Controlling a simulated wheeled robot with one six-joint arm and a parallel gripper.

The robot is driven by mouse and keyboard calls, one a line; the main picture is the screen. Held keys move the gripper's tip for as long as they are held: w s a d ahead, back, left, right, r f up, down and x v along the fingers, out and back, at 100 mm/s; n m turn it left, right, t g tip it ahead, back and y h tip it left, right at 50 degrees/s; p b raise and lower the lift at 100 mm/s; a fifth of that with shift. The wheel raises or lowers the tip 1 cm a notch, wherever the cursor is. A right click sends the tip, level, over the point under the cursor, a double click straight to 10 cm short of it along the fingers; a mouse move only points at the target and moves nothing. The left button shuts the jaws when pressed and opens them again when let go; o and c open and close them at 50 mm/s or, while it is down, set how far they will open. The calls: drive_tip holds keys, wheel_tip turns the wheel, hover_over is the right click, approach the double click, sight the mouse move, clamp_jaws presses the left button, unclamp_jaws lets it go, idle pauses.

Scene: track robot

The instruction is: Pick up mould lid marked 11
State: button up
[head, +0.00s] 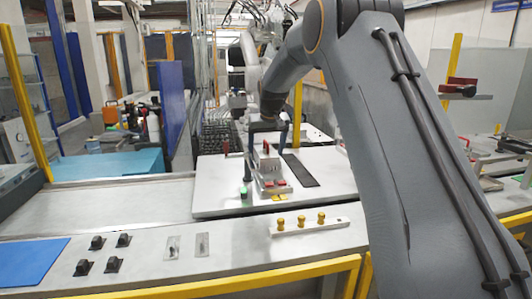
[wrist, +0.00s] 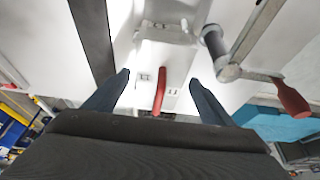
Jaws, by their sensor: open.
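A pale block-like mould lid (head: 268,163) with an upright red handle (head: 266,147) stands on the light worktop. In the wrist view the red handle (wrist: 160,88) rises between my two fingers, and the white lid top (wrist: 147,90) lies around its foot. Small dark markings flank the handle; I cannot read a number on them. My gripper (head: 268,150) is above the lid with its fingers apart. It also shows in the wrist view (wrist: 159,79), open, with a gap on both sides of the handle. Its fingers hide part of the lid in the head view.
A crank with a red grip (wrist: 290,97) stands close beside the lid. A dark strip (head: 301,170) lies right of the lid. In front are red and yellow pieces (head: 277,190) and a white rail with yellow knobs (head: 309,226). Black knobs (head: 96,242) sit front left.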

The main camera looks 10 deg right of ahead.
drive_tip(key=c, duration=1.4)
drive_tip(key=shift+r, duration=0.1)
drive_tip(key=shift+c, duration=0.7)
